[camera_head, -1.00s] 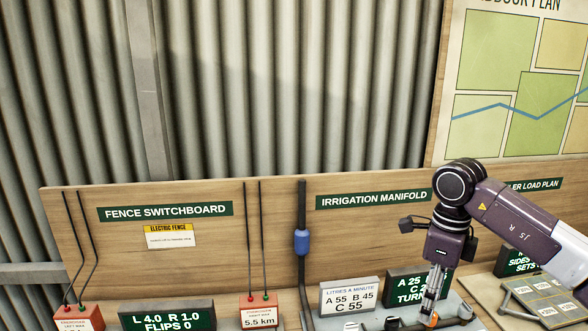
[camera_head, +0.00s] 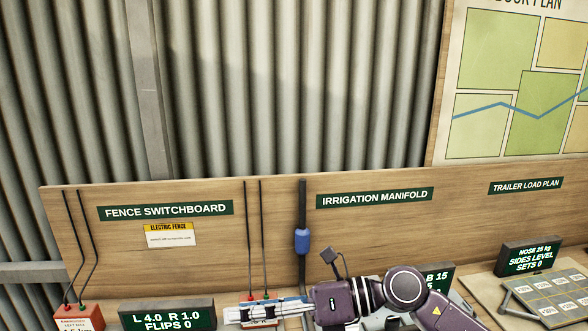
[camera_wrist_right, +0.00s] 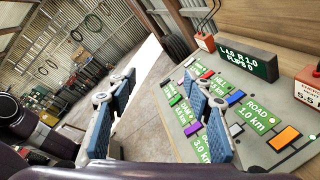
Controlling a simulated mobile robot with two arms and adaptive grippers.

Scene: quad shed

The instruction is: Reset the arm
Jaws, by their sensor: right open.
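My right gripper (camera_head: 232,314) lies almost level at the bottom of the head view, its fingers pointing left across the red and white energiser box (camera_head: 262,323). In the right wrist view the two blue-padded fingers (camera_wrist_right: 160,75) are spread apart with nothing between them. My right arm bends back from the gripper to the lower right and covers part of the irrigation display (camera_head: 437,281). My left gripper is in neither view.
The fence switchboard panel (camera_wrist_right: 250,128) with coloured blocks and green labels lies beyond the fingers in the wrist view. A score display (camera_head: 167,317) and another red box (camera_head: 78,319) stand left. The trailer load display (camera_head: 529,258) stands right. Open floor (camera_wrist_right: 125,70) shows in the wrist view.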

